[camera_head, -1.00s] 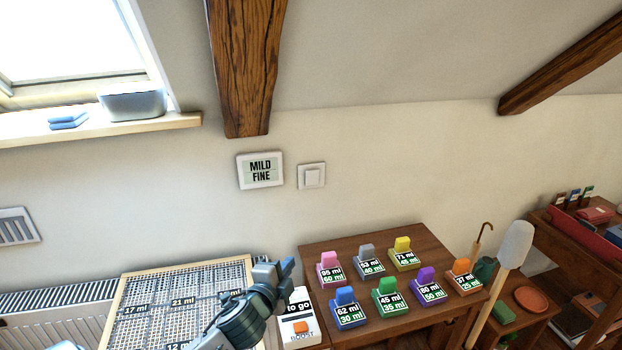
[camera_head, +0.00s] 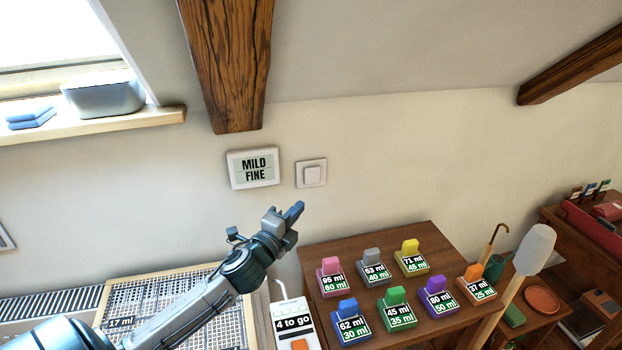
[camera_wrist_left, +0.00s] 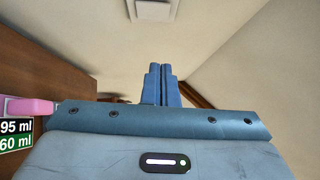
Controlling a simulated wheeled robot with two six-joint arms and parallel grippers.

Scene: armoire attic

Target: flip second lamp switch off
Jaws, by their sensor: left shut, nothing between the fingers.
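A white wall switch (camera_head: 311,173) with a square rocker is on the wall, right of a framed sign. In the left wrist view the switch (camera_wrist_left: 153,10) shows at the top edge, ahead of the fingertips. My left gripper (camera_head: 296,211) is below the switch in the head view, pointing up and right toward the wall. Its blue fingers (camera_wrist_left: 161,68) are shut together with nothing between them, and a gap to the switch shows in the wrist view. I cannot tell whether the switch is on or off. My right gripper is not in view.
A sign reading MILD FINE (camera_head: 253,168) hangs left of the switch. A wooden table (camera_head: 330,235) with several coloured labelled blocks stands to the lower right. A white device (camera_head: 283,311) reading "4 to go" and a grid panel (camera_head: 135,300) are below my arm.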

